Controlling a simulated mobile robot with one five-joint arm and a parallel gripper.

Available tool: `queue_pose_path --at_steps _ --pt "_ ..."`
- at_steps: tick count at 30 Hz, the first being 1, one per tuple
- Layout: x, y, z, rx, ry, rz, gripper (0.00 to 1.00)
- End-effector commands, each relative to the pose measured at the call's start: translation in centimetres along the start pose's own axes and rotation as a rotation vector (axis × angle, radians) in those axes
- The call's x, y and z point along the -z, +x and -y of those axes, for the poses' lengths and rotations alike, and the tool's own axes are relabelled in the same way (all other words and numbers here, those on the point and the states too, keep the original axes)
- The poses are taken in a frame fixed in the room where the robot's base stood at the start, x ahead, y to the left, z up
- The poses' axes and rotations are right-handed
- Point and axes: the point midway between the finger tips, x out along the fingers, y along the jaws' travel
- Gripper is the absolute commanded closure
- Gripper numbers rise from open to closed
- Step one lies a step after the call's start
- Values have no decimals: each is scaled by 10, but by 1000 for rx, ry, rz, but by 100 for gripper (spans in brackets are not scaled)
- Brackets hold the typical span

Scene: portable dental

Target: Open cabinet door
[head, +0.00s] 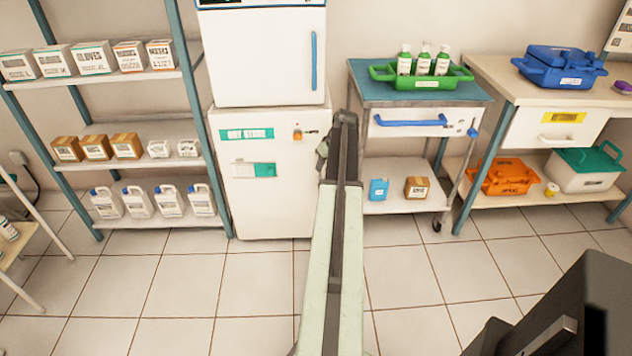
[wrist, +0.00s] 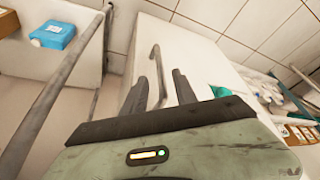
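The white lower cabinet (head: 265,190) stands at the back centre in the head view, with a green label on its front and its door shut. In the wrist view, its white face (wrist: 205,60) carries a grey bar handle (wrist: 154,60). My gripper (wrist: 160,75) is open, with one finger on each side of the handle in the picture. I cannot tell whether the fingers touch the handle or how deep it sits between them. In the head view, my arm covers the cabinet's right edge and hides the handle and my fingertips.
A white upper unit (head: 262,55) with a blue handle sits on the cabinet. A shelf rack (head: 120,165) stands left. A teal-topped cart (head: 420,92) stands close on the right, with a workbench (head: 490,75) beyond it. The tiled floor (head: 180,290) in front is clear.

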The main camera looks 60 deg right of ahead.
Motion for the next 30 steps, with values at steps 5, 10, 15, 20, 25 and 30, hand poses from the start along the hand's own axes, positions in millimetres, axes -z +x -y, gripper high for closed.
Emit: queue_pose_path --at_steps 5,10,15,20,25,30 --pt "-3 0 -4 -2 5 0 66" --pt "-6 18 -6 -4 9 0 66" --pt "-7 49 -7 -4 10 0 66" --pt "-7 74 -8 -4 11 0 66" --pt "-6 76 -8 -5 12 0 66" --pt "-5 75 -8 -5 12 0 71"
